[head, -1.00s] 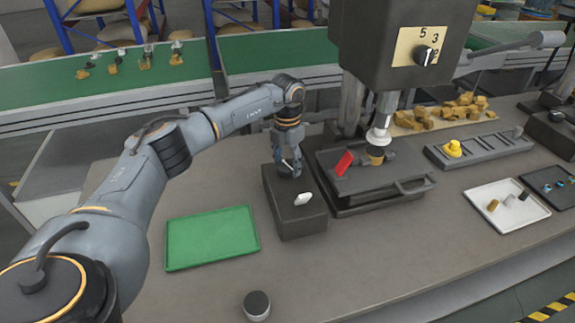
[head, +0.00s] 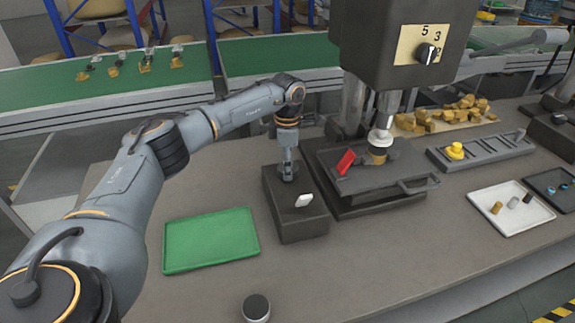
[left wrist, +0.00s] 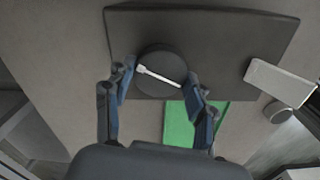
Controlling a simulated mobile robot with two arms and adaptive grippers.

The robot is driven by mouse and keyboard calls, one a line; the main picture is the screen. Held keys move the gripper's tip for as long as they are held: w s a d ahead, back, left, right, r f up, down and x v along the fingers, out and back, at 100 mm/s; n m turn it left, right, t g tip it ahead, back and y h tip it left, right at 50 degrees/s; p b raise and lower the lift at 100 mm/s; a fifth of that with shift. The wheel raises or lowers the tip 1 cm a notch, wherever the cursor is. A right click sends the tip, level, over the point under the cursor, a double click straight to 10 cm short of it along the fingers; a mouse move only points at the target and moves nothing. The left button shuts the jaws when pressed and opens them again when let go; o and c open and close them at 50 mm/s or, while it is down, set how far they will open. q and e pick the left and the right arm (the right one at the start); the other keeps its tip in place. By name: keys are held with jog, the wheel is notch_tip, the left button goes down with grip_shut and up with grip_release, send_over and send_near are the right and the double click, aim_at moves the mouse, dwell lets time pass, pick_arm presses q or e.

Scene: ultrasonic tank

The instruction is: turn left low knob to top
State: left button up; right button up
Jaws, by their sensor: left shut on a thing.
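The low knob (left wrist: 160,58) is a dark round disc with a white pointer line, on top of a dark box (left wrist: 225,40). In the left wrist view the line slants from upper left to lower right, its wider end at the left finger. My left gripper (left wrist: 160,72) is shut on the knob, one finger at each side. In the head view the gripper (head: 288,166) points down onto the back part of the box (head: 300,228) and largely hides the knob. A white switch (head: 304,200) sits on the box's front part. My right gripper is not in view.
A green tray (head: 211,240) lies left of the box. A press with a dial (head: 427,53) and a red-handled fixture (head: 346,162) stand close on the right. A round dark-sided piece (head: 256,306) is at the front.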

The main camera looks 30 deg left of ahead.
pick_arm(q)
jog(key=shift+m, duration=0.4)
jog(key=o, duration=1.2)
jog(key=shift+c, duration=0.2)
jog(key=shift+r, duration=0.1)
notch_tip(320, 180, up, 12)
